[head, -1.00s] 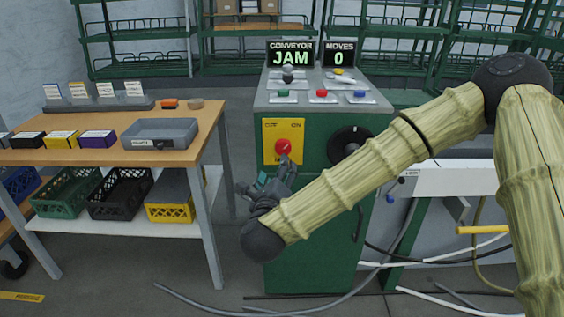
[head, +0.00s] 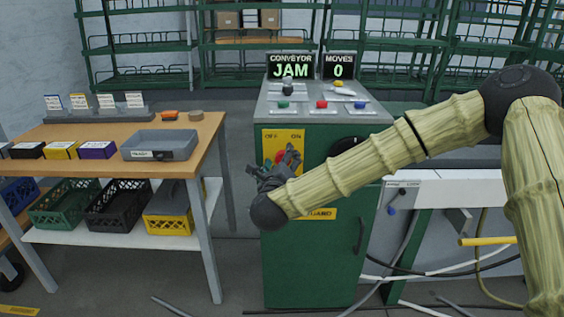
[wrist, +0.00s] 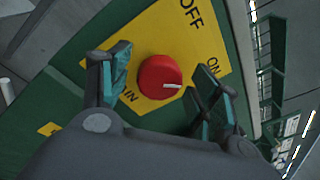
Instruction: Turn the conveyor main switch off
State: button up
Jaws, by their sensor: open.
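The main switch is a red round knob (wrist: 158,76) on a yellow plate (wrist: 205,45) marked OFF and ON. In the wrist view its white mark points right, nearer ON than OFF. My gripper (wrist: 158,88) is open, with one finger on each side of the knob; I cannot tell whether either finger touches it. In the head view my gripper (head: 285,165) is in front of the yellow plate (head: 269,141) on the green cabinet (head: 310,265) and hides most of the red knob.
A display (head: 291,66) on the cabinet reads CONVEYOR JAM, and another (head: 338,66) reads MOVES 0. Several buttons sit on the sloped top. A black dial is partly behind my arm. A wooden table (head: 90,133) with a grey tray (head: 160,140) stands left. Cables lie on the floor.

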jog(key=shift+w, duration=0.1)
jog(key=c, duration=1)
jog(key=shift+n, duration=0.3)
jog(key=shift+f+n+t+y+p, duration=0.2)
jog(key=shift+n+p, duration=0.7)
jog(key=shift+n, duration=1.85)
jog(key=shift+r+n+t+y+p, duration=0.2)
jog(key=shift+n+p, duration=0.65)
jog(key=shift+n, duration=1.85)
jog(key=shift+f+n+t+y+p, duration=0.25)
jog(key=shift+n+p, duration=0.65)
jog(key=shift+n, duration=1.85)
